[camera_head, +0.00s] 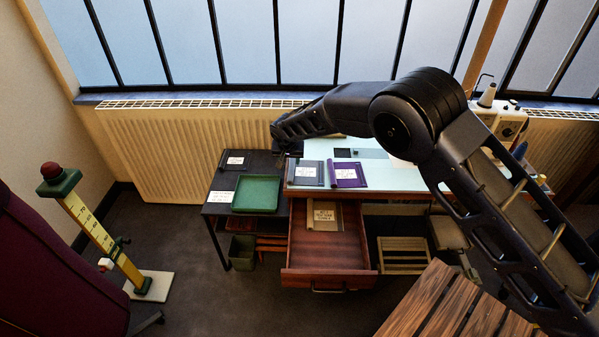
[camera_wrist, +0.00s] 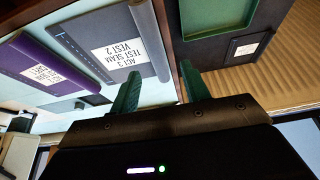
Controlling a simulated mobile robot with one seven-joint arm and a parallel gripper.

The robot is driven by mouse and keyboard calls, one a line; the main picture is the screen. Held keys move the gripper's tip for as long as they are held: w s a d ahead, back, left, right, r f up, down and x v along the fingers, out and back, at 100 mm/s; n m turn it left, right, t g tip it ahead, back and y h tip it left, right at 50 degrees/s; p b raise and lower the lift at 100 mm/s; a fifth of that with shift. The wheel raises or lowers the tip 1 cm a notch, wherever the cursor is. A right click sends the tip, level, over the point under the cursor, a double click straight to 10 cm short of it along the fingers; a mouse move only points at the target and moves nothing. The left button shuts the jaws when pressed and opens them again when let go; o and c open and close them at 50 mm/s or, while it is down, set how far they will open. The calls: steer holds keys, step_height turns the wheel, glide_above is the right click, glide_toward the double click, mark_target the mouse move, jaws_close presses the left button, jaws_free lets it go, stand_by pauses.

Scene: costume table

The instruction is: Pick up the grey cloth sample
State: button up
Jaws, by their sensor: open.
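The grey cloth sample (camera_head: 318,179) lies flat on the pale worktop, left of a purple sample, with a white label on it. In the wrist view the grey cloth (camera_wrist: 100,28) fills the upper left. Its label reads "ACT 3 TEST SEAM VEST 2", and a rolled edge runs along its right side. My gripper (camera_wrist: 160,82) is open and empty, its green fingers apart beside the rolled edge and not visibly gripping it. In the head view my gripper (camera_head: 281,137) hangs above the left end of the worktop, behind the grey sample; its fingertips are hard to make out there.
The purple sample (camera_head: 348,175) lies close to the right of the grey one. A green tray (camera_head: 257,207) and a dark labelled item (camera_head: 236,160) sit on the dark side table. The wooden drawer (camera_head: 325,278) below stands open with a tan labelled sample (camera_head: 323,215) inside.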

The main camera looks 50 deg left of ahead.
mark_target(291, 167)
steer(key=shift+d+x, duration=0.15)
steer(key=shift+x, duration=1.15)
steer(key=shift+d+x, duration=0.1)
steer(key=shift+x, duration=1.2)
jaws_close()
steer(key=shift+r, duration=0.1)
